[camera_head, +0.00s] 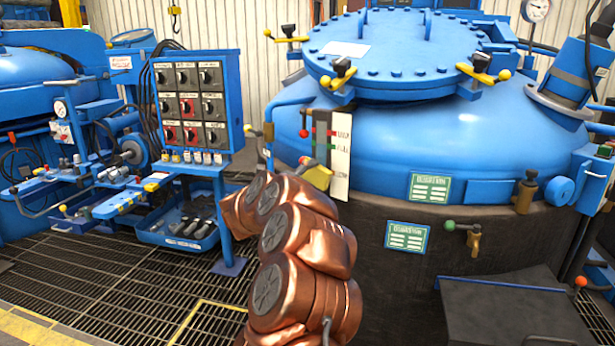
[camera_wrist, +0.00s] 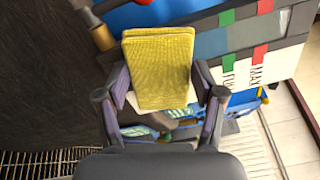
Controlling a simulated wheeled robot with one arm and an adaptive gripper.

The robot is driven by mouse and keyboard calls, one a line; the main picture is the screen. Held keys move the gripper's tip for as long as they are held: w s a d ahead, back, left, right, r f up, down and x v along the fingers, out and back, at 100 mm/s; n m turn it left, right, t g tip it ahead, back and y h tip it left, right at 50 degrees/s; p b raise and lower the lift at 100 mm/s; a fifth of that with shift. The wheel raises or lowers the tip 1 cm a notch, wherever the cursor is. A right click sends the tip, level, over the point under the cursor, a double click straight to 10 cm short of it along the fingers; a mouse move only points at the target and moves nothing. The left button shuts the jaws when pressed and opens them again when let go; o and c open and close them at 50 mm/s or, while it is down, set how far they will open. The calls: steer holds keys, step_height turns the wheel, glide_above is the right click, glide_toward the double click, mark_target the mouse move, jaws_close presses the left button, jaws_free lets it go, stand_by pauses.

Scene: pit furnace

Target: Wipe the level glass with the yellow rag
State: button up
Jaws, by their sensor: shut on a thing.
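The level glass (camera_head: 340,155) is an upright strip on the front of the blue vessel in the head view, with a white scale plate and red and green marks. In the wrist view its scale plate (camera_wrist: 255,62) lies at the upper right, with red and green bands and lettering. My gripper (camera_wrist: 160,88) is shut on the folded yellow rag (camera_wrist: 160,60), which sits between its two fingers. In the head view the rag (camera_head: 318,178) shows at the lower part of the level glass. I cannot tell whether it touches the glass.
The blue furnace vessel (camera_head: 430,140) with its bolted lid (camera_head: 400,45) fills the right. A brass valve with a green knob (camera_head: 465,232) juts out at its lower front. A control panel (camera_head: 190,100) stands left, above a blue tray (camera_head: 175,230). Grating floor (camera_head: 90,280) is open at lower left.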

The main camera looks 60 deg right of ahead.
mark_target(318, 158)
steer(key=shift+d, duration=0.95)
stand_by(0.3)
steer(key=shift+r, duration=0.15)
steer(key=shift+a+r+p, duration=0.1)
steer(key=shift+r+p, duration=0.7)
steer(key=shift+r, duration=1.1)
steer(key=shift+f+b, duration=0.1)
steer(key=shift+b, duration=0.2)
steer(key=f+b, duration=0.1)
steer(key=f, duration=0.1)
steer(key=f+b, duration=0.1)
steer(key=b, duration=0.1)
steer(key=shift+s+d+f, duration=0.15)
steer(key=shift+d+f, duration=0.05)
steer(key=shift+f, duration=0.35)
steer(key=shift+c, duration=0.3)
